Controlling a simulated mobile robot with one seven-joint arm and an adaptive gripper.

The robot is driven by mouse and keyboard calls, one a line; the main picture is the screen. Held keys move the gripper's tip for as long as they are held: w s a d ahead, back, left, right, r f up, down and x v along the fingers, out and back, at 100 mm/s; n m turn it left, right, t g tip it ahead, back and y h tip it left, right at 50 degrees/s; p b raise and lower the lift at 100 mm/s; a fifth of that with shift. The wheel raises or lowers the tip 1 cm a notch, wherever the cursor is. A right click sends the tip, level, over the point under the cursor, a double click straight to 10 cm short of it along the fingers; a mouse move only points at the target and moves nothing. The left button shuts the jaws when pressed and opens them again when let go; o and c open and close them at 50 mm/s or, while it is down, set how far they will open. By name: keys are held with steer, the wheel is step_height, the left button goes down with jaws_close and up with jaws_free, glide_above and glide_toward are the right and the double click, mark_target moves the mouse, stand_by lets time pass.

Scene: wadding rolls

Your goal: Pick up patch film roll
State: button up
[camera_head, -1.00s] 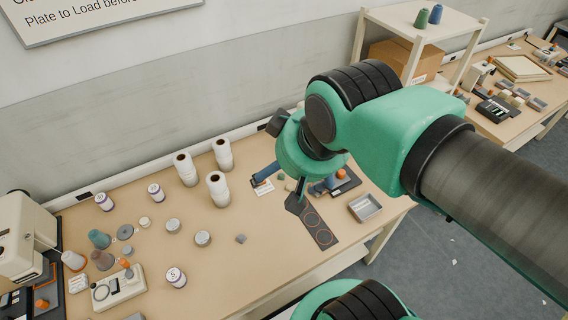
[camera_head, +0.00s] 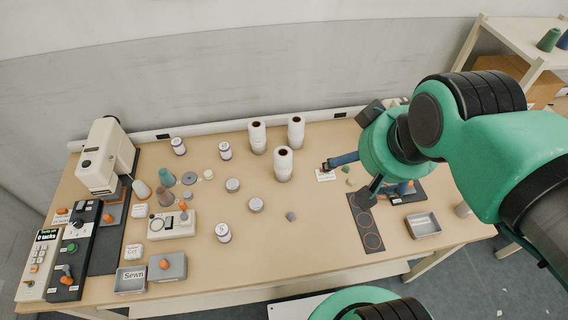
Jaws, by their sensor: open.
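Three tall white rolls with dark cores stand upright in a group at the back middle of the table: a left one (camera_head: 257,138), a right one (camera_head: 296,133) and a front one (camera_head: 283,165). I cannot tell whether one of them is the patch film roll. Small white labelled spools, such as one marked S (camera_head: 223,233), stand farther left. My gripper (camera_head: 346,182) is open, to the right of the white rolls, with its fingers spread over the table near a small white card (camera_head: 325,175). It touches none of the rolls.
A dark strip with ringed circles (camera_head: 365,226) and a grey metal tray (camera_head: 422,226) lie at the right. A white machine (camera_head: 105,155), control boxes and grey bins (camera_head: 172,267) fill the left. The table's front middle is mostly clear.

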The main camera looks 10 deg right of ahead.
steer(key=shift+c, duration=0.5)
steer(key=c, duration=0.3)
steer(key=g+p, duration=0.2)
steer(key=g, duration=0.4)
glide_above(283, 153)
steer(key=shift+m, duration=0.3)
step_height(283, 153, down, 27)
steer(key=shift+d+f, duration=0.1)
steer(key=shift+f, duration=0.25)
